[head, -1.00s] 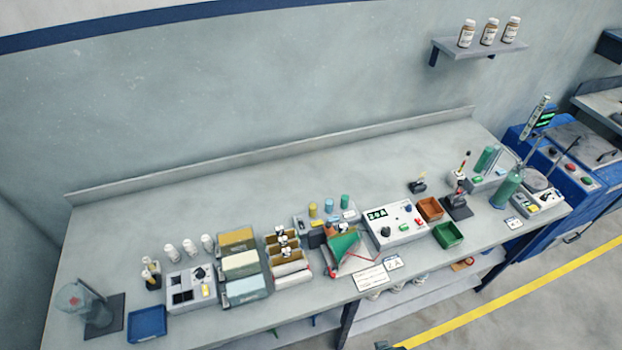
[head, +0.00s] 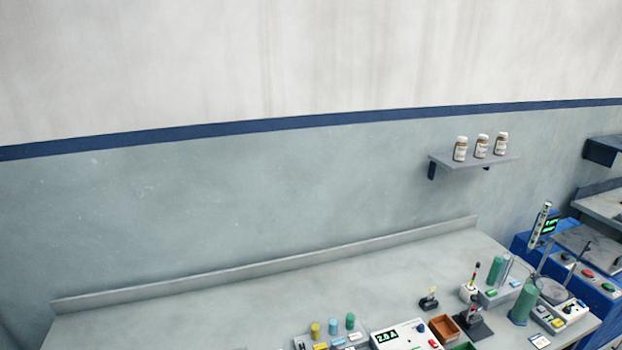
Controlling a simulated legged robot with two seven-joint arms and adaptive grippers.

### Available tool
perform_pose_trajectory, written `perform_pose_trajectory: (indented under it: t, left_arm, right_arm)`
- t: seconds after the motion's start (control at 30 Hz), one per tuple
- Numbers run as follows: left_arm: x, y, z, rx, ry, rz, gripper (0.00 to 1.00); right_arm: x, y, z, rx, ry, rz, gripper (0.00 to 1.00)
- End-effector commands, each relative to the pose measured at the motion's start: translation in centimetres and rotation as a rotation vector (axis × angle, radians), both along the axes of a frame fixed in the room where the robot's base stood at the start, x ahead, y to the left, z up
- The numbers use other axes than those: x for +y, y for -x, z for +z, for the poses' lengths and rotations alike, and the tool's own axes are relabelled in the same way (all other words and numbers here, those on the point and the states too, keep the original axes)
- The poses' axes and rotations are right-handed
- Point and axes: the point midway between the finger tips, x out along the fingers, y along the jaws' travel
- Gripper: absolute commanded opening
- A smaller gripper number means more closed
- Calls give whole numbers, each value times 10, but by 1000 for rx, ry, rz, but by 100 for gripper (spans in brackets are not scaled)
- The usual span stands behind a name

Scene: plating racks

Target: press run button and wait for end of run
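No button is labelled as the run button at this size. A white control box (head: 405,335) with a lit green display (head: 387,337) stands at the bottom edge of the head view, partly cut off. It has a blue and a red knob or button on its top. A blue machine (head: 603,296) at the right carries a red button (head: 588,273) and other small controls on its sloped panel. A lit green screen (head: 549,226) stands above it. Neither gripper is in view.
The grey bench (head: 300,300) has clear room at the back. An orange-brown bin (head: 445,327), a green bottle (head: 523,304) and small coloured cylinders (head: 332,326) stand on it.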

Motion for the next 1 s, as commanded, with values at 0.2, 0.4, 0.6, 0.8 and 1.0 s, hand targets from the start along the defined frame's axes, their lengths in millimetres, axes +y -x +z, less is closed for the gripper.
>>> perform_pose_trajectory:
  t: [0.2,0.4,0.6,0.8,1.0]
  left_arm:
    - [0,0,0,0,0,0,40]
    - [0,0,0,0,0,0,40]
    - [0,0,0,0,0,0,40]
    - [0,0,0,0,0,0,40]
    - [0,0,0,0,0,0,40]
  right_arm:
    - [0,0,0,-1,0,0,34]
    - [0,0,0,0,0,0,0]
    - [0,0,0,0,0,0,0]
    - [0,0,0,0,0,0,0]
    - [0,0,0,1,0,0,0]
